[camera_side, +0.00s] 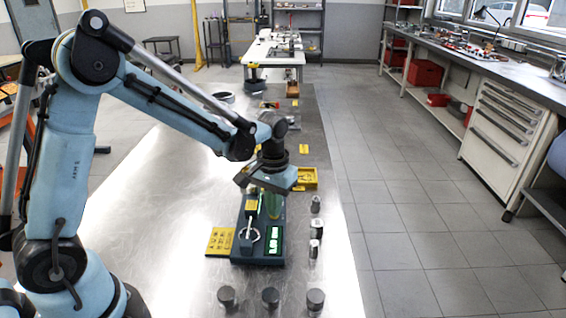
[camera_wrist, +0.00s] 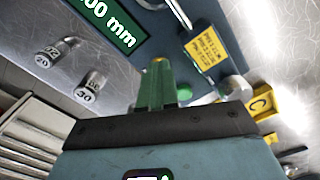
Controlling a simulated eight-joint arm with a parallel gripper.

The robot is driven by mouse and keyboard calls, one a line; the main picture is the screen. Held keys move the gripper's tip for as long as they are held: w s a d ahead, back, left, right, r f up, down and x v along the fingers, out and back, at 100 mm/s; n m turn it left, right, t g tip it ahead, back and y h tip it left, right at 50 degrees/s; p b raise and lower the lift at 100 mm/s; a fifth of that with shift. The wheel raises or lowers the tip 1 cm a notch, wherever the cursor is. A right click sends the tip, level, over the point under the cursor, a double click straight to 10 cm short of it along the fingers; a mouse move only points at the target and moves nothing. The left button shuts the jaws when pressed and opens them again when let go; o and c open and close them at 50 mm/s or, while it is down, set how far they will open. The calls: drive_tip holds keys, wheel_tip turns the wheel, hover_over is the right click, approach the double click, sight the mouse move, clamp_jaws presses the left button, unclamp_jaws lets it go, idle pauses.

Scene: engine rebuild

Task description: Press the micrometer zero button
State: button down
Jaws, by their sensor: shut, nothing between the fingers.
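The micrometer station has a dark blue base (camera_side: 258,259) on the metal bench, with a lit green display (camera_side: 274,240) and a silver micrometer (camera_side: 248,238). In the wrist view the display (camera_wrist: 108,22) is cut off by the frame and shows "00 mm". A yellow label (camera_wrist: 205,52) is beside the micrometer. A round green button (camera_wrist: 184,92) is just right of my fingers, partly hidden behind them. My gripper (camera_side: 273,213) points down over the rear of the base, its green fingers shut and empty (camera_wrist: 158,64). I cannot tell whether the fingertips touch anything.
Cylinders marked 20 (camera_wrist: 46,57) and 30 (camera_wrist: 90,86) stand right of the station in the side view. Several dark-topped cylinders (camera_side: 270,299) stand in front. A yellow plate (camera_side: 220,241) lies to the left.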

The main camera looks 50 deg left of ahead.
drive_tip(key=shift+f, duration=0.35)
drive_tip(key=shift+r, duration=3.05)
drive_tip(key=shift+s, duration=0.1)
drive_tip(key=shift+s+r, duration=0.2)
drive_tip(key=shift+r, duration=0.15)
drive_tip(key=s+r+m+t, duration=0.1)
drive_tip(key=s+r+t, duration=0.1)
drive_tip(key=s, duration=0.3)
drive_tip(key=s+d+r+m+t, duration=0.1)
drive_tip(key=s+r+m+t, duration=0.1)
drive_tip(key=s+t, duration=0.3)
drive_tip(key=shift+s+r, duration=0.3)
drive_tip(key=shift+r, duration=0.2)
